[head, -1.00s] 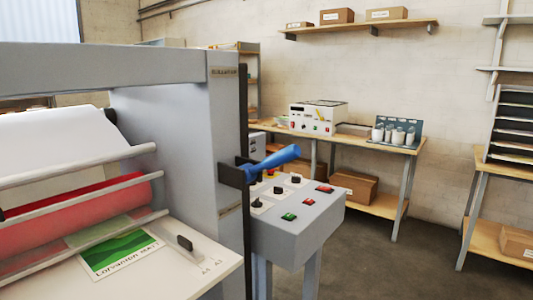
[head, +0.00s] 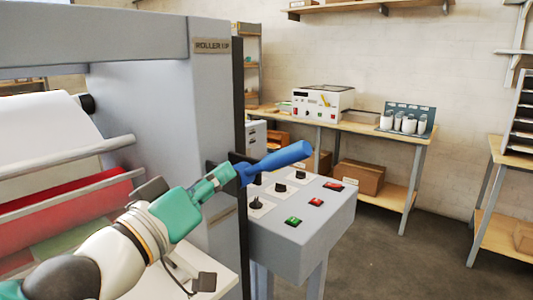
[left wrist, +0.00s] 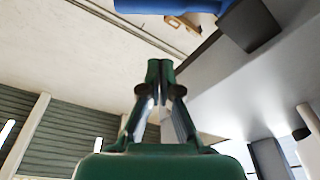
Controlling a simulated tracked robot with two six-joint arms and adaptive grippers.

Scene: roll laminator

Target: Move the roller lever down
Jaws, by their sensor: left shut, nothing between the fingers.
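The roller lever (head: 275,160) has a blue handle that points right and slightly up from a dark bracket on the laminator's side post. It also shows as a blue bar at the top of the left wrist view (left wrist: 170,5). My left gripper (head: 228,172) is shut and empty, just left of the lever's base in the head view. In the left wrist view its closed fingertips (left wrist: 160,66) are below the blue bar, with a gap in the picture. I cannot tell whether it touches the bracket. My right gripper is not in view.
The laminator frame (head: 150,120) with its red roll (head: 70,205) stands at the left. A grey control box (head: 320,225) with knobs and buttons sits below the lever. A bench (head: 365,130) stands against the back wall. Open floor lies at the right.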

